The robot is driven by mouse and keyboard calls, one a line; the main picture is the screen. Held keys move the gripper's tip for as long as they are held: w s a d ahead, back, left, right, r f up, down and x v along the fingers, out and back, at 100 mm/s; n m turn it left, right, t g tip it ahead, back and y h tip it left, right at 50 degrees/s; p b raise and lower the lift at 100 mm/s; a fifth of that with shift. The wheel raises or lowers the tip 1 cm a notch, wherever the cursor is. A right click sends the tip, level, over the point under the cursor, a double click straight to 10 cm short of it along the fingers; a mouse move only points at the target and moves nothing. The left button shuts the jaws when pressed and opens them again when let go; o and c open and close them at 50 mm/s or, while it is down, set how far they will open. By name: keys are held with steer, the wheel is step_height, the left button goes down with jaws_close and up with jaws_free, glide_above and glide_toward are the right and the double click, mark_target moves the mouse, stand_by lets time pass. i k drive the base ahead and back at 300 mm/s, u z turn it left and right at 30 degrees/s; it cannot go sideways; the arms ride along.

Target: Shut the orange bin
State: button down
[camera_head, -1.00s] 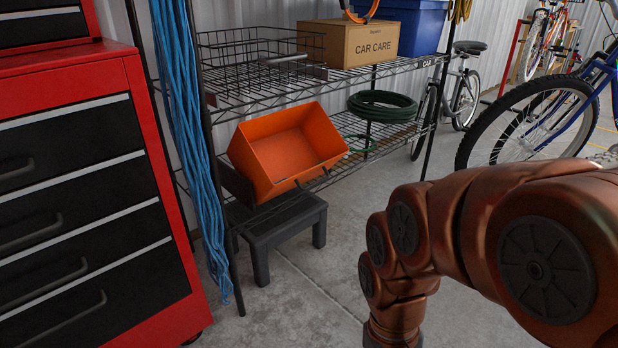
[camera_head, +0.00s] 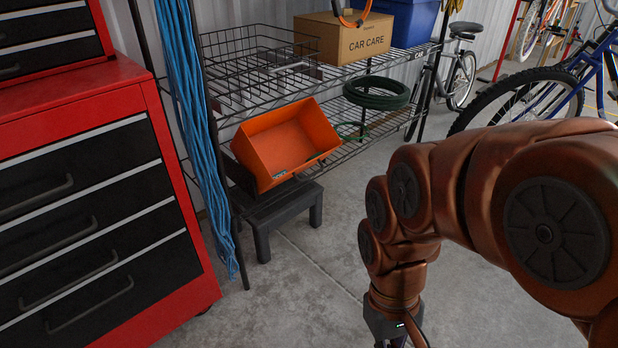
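The orange bin (camera_head: 287,143) is tilted forward on the lower part of the wire shelf, its open top facing out toward me. My gripper (camera_head: 396,338) is at the bottom edge of the view, below my copper-coloured arm. Only its upper dark housing shows; the fingers are cut off by the frame. It is to the right of the bin and nearer to me, well apart from it.
A red tool chest (camera_head: 100,190) stands at the left. Blue rope (camera_head: 200,130) hangs beside the wire shelf (camera_head: 345,85). A dark step stool (camera_head: 280,212) stands under the bin. A cardboard box (camera_head: 345,38) and a green hose (camera_head: 377,93) are on the shelves. The concrete floor (camera_head: 290,300) ahead is clear.

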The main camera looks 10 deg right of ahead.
mark_target(268, 144)
steer(key=k, duration=1.2)
steer(key=u, duration=0.95)
steer(key=i, duration=1.85)
steer(key=z, duration=1)
